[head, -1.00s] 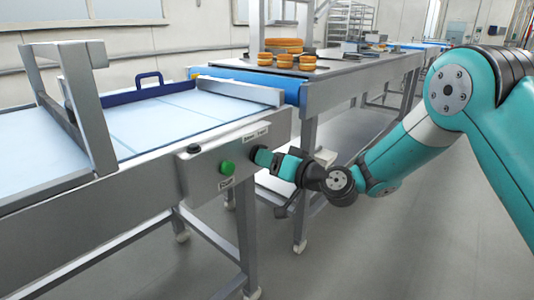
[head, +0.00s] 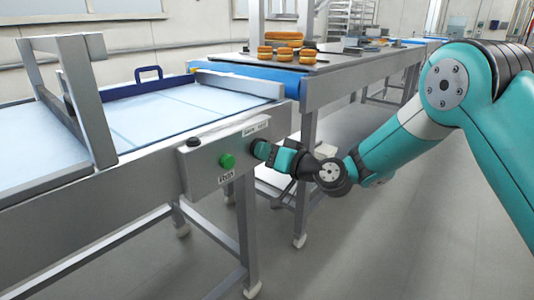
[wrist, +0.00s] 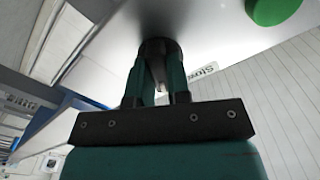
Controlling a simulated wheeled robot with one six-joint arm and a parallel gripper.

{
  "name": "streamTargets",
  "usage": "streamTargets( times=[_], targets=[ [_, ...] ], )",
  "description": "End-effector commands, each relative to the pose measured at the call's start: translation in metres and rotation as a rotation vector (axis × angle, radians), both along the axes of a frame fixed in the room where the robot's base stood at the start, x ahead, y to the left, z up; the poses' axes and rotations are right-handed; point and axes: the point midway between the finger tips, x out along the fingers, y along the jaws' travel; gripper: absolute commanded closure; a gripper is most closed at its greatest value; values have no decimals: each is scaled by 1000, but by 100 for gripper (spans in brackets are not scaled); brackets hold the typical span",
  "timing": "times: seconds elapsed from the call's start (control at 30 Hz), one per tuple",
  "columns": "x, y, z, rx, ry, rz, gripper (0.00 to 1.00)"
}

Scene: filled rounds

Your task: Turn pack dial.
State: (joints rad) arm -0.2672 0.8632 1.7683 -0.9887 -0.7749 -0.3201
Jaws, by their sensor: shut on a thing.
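The dark dial (wrist: 158,47) stands out from the front of the grey control box (head: 213,178). In the wrist view, my gripper (wrist: 158,68) has one finger on each side of the dial and is shut on it. In the head view, my gripper (head: 260,150) meets the box at its right end, to the right of the green button (head: 227,160). The fingers hide most of the dial there, and its pointer setting cannot be read. A white label (head: 255,128) sits above it, and part of that label shows beside the dial in the wrist view.
A black knob (head: 193,142) sits on the upper left of the box. The box is fixed to the conveyor's side (head: 135,195). A blue belt table with orange rounds (head: 283,44) stands behind. The floor (head: 400,240) at the right is clear.

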Motion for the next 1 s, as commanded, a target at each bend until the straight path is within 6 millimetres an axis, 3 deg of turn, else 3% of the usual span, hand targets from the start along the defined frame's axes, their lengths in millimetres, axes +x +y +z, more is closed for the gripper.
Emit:
streamTargets(
  times=[1.0],
  targets=[
    [-1,3,-5,-495,-645,4,100]
  ],
)
